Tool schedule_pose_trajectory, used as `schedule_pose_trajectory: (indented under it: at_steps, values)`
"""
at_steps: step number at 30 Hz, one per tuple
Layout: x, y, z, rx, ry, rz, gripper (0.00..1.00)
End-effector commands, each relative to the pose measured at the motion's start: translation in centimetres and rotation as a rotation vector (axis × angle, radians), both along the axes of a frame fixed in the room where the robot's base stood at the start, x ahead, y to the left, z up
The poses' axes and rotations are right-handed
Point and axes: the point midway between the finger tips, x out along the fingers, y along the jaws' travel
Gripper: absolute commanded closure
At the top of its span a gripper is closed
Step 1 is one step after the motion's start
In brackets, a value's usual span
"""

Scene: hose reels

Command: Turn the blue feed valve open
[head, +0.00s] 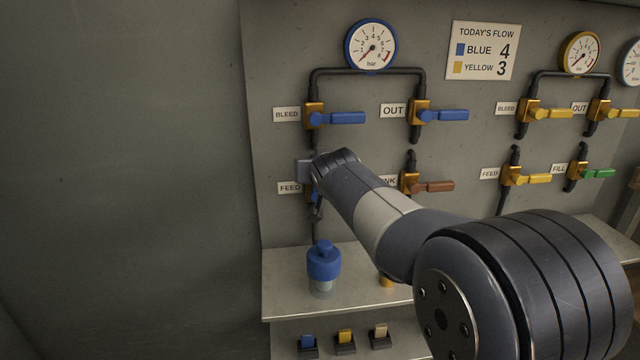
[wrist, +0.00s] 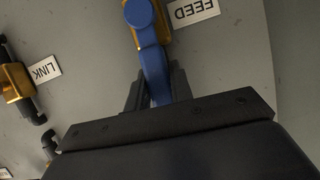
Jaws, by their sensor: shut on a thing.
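The blue feed valve, beside the FEED label (head: 289,188), is mostly hidden by my arm in the head view; a bit of its blue part (head: 314,197) shows. In the wrist view its blue handle (wrist: 151,55) runs from the round pivot down between my fingers. The FEED label (wrist: 193,10) is upside down there, so the handle points roughly up on the panel, about along the pipe. My gripper (wrist: 158,88) is shut on the handle, a finger on each side. In the head view my gripper (head: 305,170) is partly hidden behind my wrist.
The blue bleed valve (head: 335,118) and blue out valve (head: 440,115) sit above, handles pointing right. The link valve (head: 428,186) with a brown handle is close on the right. A blue-capped bottle (head: 323,265) stands on the shelf (head: 285,292) below. Bare wall lies left.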

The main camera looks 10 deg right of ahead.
Motion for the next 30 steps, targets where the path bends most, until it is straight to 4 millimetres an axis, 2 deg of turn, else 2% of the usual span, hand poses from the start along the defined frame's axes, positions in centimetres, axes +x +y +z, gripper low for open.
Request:
schedule_pose_trajectory:
  at_steps: [30]
  values:
    - [-0.09, 0.46, 0.15, -0.068, -0.003, -0.003, 1.00]
